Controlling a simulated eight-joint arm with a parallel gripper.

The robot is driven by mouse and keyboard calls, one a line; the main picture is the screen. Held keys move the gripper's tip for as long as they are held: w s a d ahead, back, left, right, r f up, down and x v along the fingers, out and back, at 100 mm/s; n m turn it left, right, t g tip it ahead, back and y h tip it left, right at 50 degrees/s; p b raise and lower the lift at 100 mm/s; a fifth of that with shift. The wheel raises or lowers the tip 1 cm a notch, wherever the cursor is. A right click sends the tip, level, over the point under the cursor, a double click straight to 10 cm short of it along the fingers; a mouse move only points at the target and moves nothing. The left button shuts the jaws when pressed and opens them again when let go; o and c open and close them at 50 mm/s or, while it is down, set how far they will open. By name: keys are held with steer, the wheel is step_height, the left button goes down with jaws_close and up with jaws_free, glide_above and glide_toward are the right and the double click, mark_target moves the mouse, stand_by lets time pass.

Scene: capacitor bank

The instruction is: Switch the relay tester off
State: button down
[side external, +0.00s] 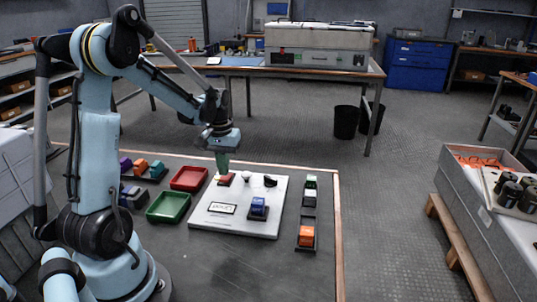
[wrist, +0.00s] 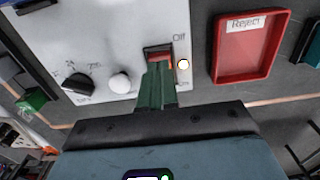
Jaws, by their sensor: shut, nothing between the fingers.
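The relay tester (side external: 270,215) is a white panel lying on the dark bench; part of it also fills the upper left of the wrist view (wrist: 100,45). Its red rocker switch (wrist: 158,52) sits in a dark frame near the panel's edge, with the word "Off" printed above it. In the side view my gripper (side external: 223,172) points down over the switch.
A black knob (wrist: 79,84) and a white button (wrist: 120,83) share the panel. A red tray marked "Reject" (wrist: 222,72) lies beside it, with a green tray (side external: 151,215) nearer. A blue block (side external: 258,204) stands on the panel. Orange (side external: 306,236) and green blocks stand to its right.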

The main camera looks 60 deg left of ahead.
mark_target(224, 179)
steer(key=shift+f, duration=0.9)
stand_by(0.4)
steer(key=shift+r, duration=3.55)
steer(key=s+d+r+m+t, duration=0.1)
steer(key=d+r+m+t, duration=0.1)
steer(key=d, duration=0.9)
steer(key=s+d+r+m+t, duration=0.1)
steer(key=d+m+t, duration=0.4)
steer(key=d, duration=0.7)
steer(key=shift+s+d+r+m, duration=0.2)
steer(key=shift+r+m, duration=0.15)
steer(key=shift+m, duration=0.65)
steer(key=shift+a, duration=0.15)
